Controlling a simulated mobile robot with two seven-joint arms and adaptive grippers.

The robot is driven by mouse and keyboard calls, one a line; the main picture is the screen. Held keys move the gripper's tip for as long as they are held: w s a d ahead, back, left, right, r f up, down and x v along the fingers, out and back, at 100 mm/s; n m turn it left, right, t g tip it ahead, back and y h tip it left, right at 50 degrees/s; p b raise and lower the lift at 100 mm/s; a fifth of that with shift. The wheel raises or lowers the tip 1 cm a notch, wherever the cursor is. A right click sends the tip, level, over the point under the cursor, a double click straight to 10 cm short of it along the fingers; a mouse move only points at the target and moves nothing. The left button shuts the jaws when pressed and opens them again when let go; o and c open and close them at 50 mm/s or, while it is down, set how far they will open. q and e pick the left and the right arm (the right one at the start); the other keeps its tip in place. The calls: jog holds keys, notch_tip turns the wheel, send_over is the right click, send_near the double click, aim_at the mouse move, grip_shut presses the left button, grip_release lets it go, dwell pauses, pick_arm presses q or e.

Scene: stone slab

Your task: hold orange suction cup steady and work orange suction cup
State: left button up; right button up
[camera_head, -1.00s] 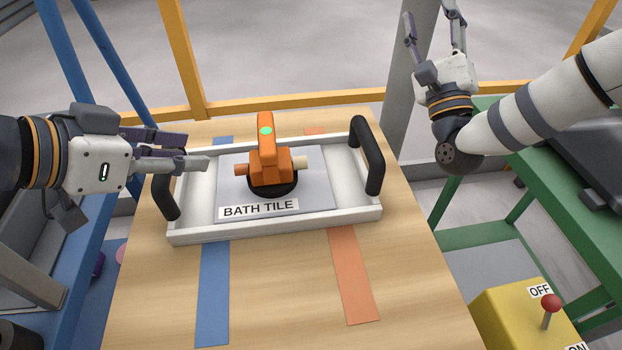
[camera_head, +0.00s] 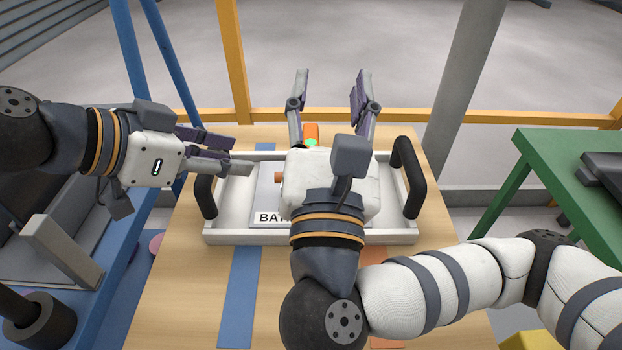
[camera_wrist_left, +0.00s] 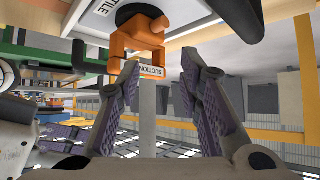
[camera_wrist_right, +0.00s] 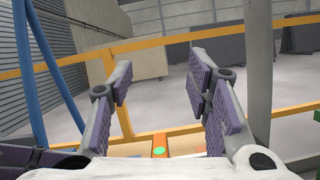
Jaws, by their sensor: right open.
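The orange suction cup (camera_head: 311,131) stands on a grey tile (camera_head: 266,190) labelled "BATH TILE", inside a white tray (camera_head: 236,237) with two black handles. My right gripper (camera_head: 332,78) is open above the cup, and its palm and wrist hide most of the cup in the head view. In the right wrist view the cup's green-dotted top (camera_wrist_right: 159,143) shows low between the spread fingers. My left gripper (camera_head: 243,154) is open and empty, at the tray's left handle in the picture. The left wrist view shows the cup (camera_wrist_left: 137,38) with a "SUCTION" label, beyond the fingertips.
The tray sits on a wooden table (camera_head: 180,290) with a blue strip (camera_head: 238,290). A yellow rail (camera_head: 500,117) and a grey post (camera_head: 467,70) stand behind it. A green table (camera_head: 565,180) is at right, blue framing (camera_head: 128,50) at left.

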jog(key=s+a+f+n+g+y, duration=0.1)
jog(key=s+f+g, duration=0.1)
jog(key=f, duration=0.4)
jog(key=s+a+f+n+g, duration=0.1)
jog(key=s+f+n, duration=0.1)
jog(key=f, duration=0.4)
send_near(311, 125)
jog(key=shift+g, duration=0.3)
jog(key=w, duration=0.6)
jog(key=shift+w+f, duration=0.1)
jog(key=shift+w, duration=0.2)
grip_shut()
